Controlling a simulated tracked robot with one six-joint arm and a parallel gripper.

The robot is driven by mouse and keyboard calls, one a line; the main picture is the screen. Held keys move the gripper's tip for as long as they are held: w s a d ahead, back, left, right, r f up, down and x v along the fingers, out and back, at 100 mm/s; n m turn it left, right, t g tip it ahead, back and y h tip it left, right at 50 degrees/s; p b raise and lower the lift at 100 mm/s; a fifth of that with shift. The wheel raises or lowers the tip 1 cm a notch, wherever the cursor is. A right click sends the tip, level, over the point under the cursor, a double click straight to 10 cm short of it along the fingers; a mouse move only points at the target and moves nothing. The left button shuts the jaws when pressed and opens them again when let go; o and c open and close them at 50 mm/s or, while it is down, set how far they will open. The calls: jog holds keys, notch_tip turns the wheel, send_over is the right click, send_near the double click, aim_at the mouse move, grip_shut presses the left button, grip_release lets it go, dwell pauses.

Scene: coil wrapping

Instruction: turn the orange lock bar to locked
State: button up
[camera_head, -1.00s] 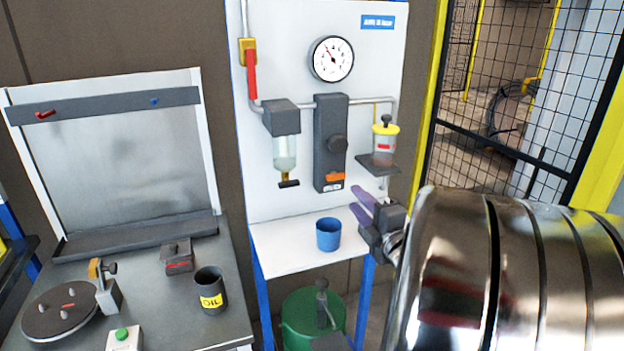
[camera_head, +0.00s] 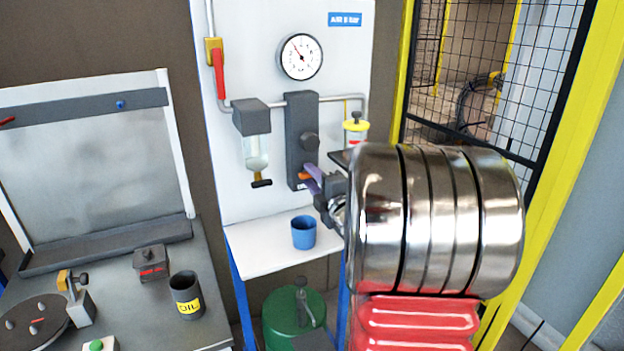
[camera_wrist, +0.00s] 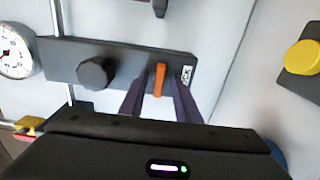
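The orange lock bar (camera_wrist: 159,79) is on the lower part of the dark regulator block (camera_head: 301,125), below its round knob (camera_wrist: 94,74). It lies crosswise to the block's long side, beside a white lock label (camera_wrist: 187,75). My gripper (camera_wrist: 160,86) is open, with one purple finger on each side of the bar in the wrist view. Gaps show between the bar and both fingers; I cannot tell how deep the tips reach. In the head view my gripper (camera_head: 309,178) is at the block's lower end and partly hides the bar (camera_head: 307,172).
A gauge (camera_head: 300,56) and a red-handled valve (camera_head: 219,72) are higher on the white panel. A filter bowl (camera_head: 256,150) hangs left of the block, and a yellow-capped oiler (camera_head: 355,127) stands right. A blue cup (camera_head: 303,232) is on the shelf below.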

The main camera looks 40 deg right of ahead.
grip_shut()
dwell(0.3)
jog(key=shift+f+m, duration=0.1)
jog(key=shift+m, duration=1.4)
jog(key=m, duration=0.4)
jog(key=shift+s+f, duration=0.1)
jog(key=m, duration=1.1)
jog(key=shift+f, duration=0.15)
